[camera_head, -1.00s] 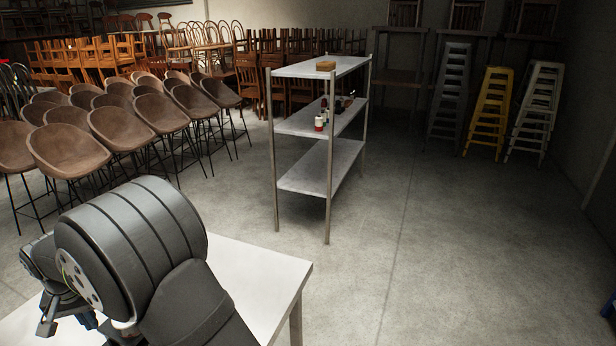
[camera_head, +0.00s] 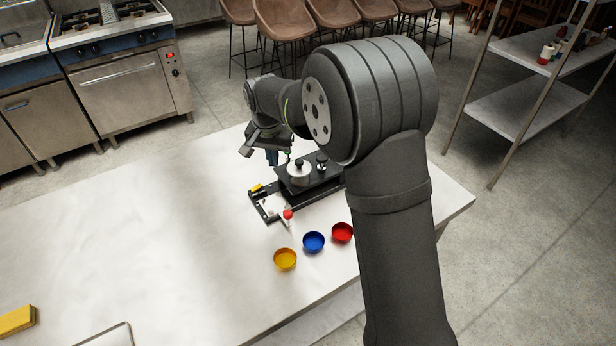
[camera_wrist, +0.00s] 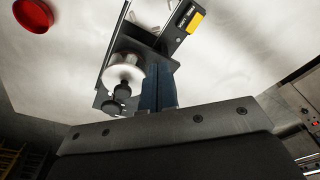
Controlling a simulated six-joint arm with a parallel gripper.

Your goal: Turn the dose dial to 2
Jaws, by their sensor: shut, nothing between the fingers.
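A black device (camera_head: 322,176) stands on the white table, partly hidden behind my arm. On it is a silver round part with a black knob on top (camera_head: 299,174), perhaps the dose dial. It also shows in the wrist view (camera_wrist: 124,68); no numbers or pointer can be read. A second, smaller knob (camera_head: 321,159) sits to its right in the head view. My gripper (camera_head: 272,158) is shut and empty, just behind and left of the silver part. In the wrist view its blue fingers (camera_wrist: 158,88) appear beside the silver part; I cannot tell whether they touch.
A yellow bowl (camera_head: 285,260), a blue bowl (camera_head: 313,242) and a red bowl (camera_head: 342,232) stand in front of the device. A small red-topped item (camera_head: 288,215) stands close by. A yellow block (camera_head: 16,320) lies far left. The table's left half is mostly clear.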

